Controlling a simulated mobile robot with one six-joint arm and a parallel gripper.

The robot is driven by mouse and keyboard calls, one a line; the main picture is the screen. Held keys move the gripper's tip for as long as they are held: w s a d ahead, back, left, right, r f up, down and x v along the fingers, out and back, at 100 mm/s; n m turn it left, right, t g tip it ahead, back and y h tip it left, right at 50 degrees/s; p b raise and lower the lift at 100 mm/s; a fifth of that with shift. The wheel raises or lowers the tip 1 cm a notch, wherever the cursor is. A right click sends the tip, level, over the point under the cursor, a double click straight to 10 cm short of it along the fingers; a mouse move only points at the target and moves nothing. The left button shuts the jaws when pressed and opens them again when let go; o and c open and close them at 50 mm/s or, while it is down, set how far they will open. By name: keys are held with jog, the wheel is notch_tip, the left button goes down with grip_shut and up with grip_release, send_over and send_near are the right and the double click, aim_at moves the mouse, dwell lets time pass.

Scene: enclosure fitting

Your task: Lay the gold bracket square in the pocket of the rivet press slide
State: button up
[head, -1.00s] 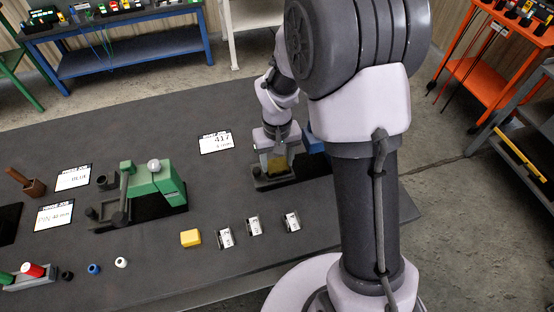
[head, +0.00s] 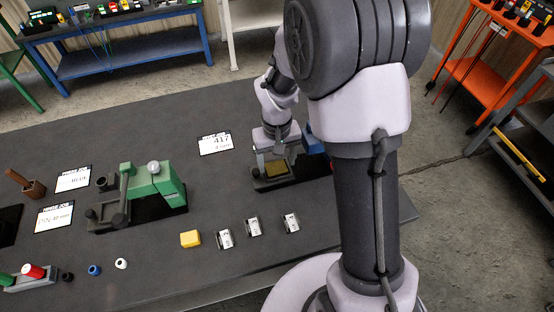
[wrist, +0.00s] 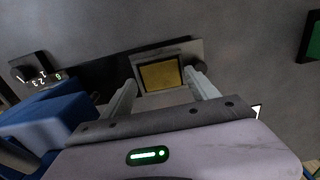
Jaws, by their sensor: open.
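The gold bracket (head: 277,170) lies flat in the pocket of the dark slide (head: 259,183) of the rivet press. In the wrist view the bracket (wrist: 160,76) looks square to the pale pocket rim around it, though fine seating cannot be judged. My gripper (head: 274,158) is just above the bracket, open and empty. In the wrist view its two pale fingers stand apart, one on each side of the pocket. The blue body of the rivet press (head: 314,145) is partly hidden behind my arm; it also shows in the wrist view (wrist: 50,122).
A green press (head: 155,187) stands to the left on the dark bench. A yellow block (head: 190,238) and several small labelled pieces (head: 253,227) lie in front. A display card (head: 215,143) lies left of the slide. The bench between green press and slide is clear.

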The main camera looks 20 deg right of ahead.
aim_at(277, 167)
notch_tip(277, 167, up, 17)
jog(key=p, duration=0.6)
jog(key=shift+r, duration=0.2)
jog(key=s+a+r+m+t+y+b, duration=0.1)
jog(key=s+a+r+m+t+b, duration=0.1)
jog(key=s, duration=0.7)
jog(key=s+a+r+m+t+y+b, duration=0.1)
jog(key=s+b, duration=0.4)
jog(key=s, duration=0.5)
jog(key=a+r+m+t, duration=0.1)
jog(key=t, duration=0.1)
jog(key=shift+r+t, duration=0.2)
jog(key=shift+t, duration=0.2)
dwell(0.3)
